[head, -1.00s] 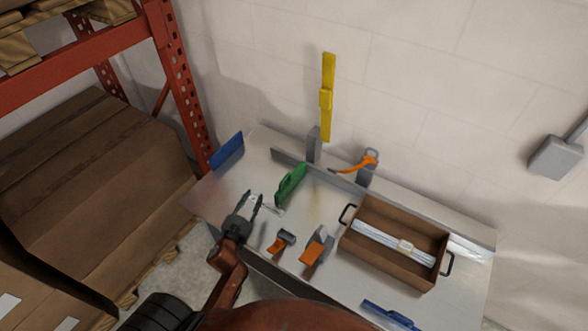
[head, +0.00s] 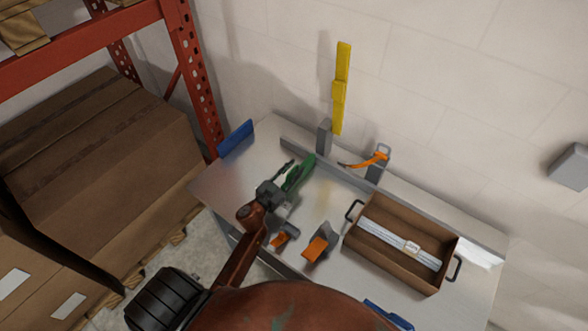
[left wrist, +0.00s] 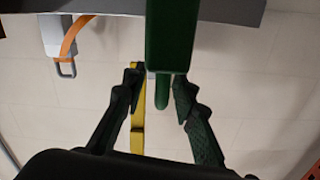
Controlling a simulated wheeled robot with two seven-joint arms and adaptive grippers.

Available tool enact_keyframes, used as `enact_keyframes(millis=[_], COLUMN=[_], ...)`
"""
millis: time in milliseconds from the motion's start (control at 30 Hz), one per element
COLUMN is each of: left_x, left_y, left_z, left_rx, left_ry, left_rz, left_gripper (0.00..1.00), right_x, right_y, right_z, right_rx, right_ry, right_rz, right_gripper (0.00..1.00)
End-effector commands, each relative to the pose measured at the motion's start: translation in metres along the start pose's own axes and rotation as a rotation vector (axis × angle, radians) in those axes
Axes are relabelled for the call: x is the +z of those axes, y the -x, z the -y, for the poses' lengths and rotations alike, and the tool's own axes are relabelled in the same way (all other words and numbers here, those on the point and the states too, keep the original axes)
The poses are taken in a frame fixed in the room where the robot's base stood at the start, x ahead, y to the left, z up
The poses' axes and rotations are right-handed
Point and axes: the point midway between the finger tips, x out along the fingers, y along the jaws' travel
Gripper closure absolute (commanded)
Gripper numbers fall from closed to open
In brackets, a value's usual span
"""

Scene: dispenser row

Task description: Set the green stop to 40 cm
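The green stop (head: 301,172) stands on the metal table, at the fence along its back. My left gripper (head: 288,178) is right beside its near end in the head view. In the left wrist view the green stop (left wrist: 172,38) hangs down from the top, as this view is upside down. The fingers of my left gripper (left wrist: 160,85) are spread, one on each side of the stop's narrow end. I see no clear contact. I cannot read any scale marks. My right gripper is not in view.
The grey fence (head: 345,172) runs along the table's back. A brown crate (head: 377,253) stands at the right, grey-and-orange pieces (head: 318,243) near the front edge. An orange strap (head: 367,160) is behind, a yellow bar (head: 341,90) on the wall, a blue block (head: 236,138) far left.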

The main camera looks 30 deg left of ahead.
Motion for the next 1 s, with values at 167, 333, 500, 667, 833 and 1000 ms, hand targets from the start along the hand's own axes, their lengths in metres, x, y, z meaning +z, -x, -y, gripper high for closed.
enact_keyframes(millis=[167, 333, 500, 667, 833, 1000], left_x=[-0.0001, 0.0001, 0.0001, 0.0, 0.0001, 0.0], left_y=[-0.0025, -0.0017, -0.0016, -0.0015, -0.0015, -0.0015], left_z=[0.0006, 0.001, 0.0009, 0.001, 0.0012, 0.0013], left_rx=[-0.002, -0.003, -0.003, -0.003, -0.003, -0.003], left_ry=[0.001, 0.001, 0.0, 0.0, 0.0, 0.0], left_rz=[0.0, 0.001, 0.001, 0.001, 0.001, 0.001], left_gripper=[0.74, 0.77, 0.89, 1.0, 1.0, 1.0], right_x=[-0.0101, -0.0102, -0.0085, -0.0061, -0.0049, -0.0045], right_y=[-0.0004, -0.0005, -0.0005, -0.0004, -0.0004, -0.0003], right_z=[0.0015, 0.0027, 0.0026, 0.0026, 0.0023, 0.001], right_rx=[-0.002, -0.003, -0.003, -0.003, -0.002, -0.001], right_ry=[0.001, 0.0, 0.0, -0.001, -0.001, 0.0], right_rz=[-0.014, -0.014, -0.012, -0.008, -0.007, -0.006], right_gripper=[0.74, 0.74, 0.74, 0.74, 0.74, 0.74])
